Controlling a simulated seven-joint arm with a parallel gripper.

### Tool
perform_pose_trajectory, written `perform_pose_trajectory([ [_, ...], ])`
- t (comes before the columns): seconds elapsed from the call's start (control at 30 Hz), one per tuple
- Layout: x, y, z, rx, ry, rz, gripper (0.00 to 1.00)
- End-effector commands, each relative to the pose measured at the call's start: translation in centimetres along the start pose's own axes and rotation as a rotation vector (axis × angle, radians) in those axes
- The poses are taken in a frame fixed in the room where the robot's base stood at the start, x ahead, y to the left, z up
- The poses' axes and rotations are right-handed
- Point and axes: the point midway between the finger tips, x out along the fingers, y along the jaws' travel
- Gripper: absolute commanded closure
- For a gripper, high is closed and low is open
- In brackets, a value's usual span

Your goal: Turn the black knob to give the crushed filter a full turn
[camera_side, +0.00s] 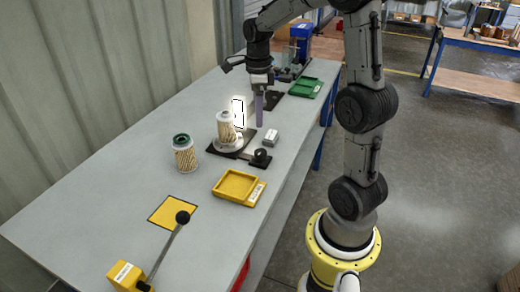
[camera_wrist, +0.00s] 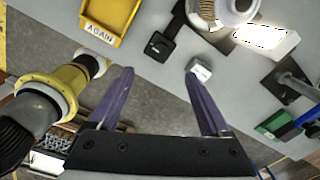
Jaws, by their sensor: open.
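The black knob (camera_side: 260,157) sits on a black plate at the front right of a turntable. It also shows in the wrist view (camera_wrist: 158,45), beyond my fingertips. A pale-capped pleated filter (camera_side: 226,127) stands upright on the turntable's light disc; only its lower part (camera_wrist: 238,6) shows at the top of the wrist view. I cannot make out any crushing on it. My gripper (camera_side: 259,124) is behind and to the right of this filter, fingers pointing down, apart from the knob. In the wrist view its purple fingers (camera_wrist: 160,74) are spread with nothing held.
A lit white panel (camera_side: 239,114) stands behind the filter. A small grey box (camera_side: 271,138) lies near the knob. A green-capped filter (camera_side: 184,153), a yellow tray (camera_side: 262,193), a green tray (camera_side: 318,87) and a black-balled lever (camera_side: 168,245) are also on the table.

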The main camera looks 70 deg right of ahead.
Motion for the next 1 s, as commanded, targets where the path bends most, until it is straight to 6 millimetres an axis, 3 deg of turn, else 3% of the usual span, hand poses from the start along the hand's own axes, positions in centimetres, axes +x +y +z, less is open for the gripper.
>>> perform_pose_trajectory([
  [0.27,2.6,-0.2,-0.7,0.017,0.008,0.013,0.18],
  [0.8,12.3,-0.1,-0.7,0.015,0.006,0.011,0.18],
  [1.0,13.9,-0.1,-0.7,0.015,0.005,0.008,0.18],
])
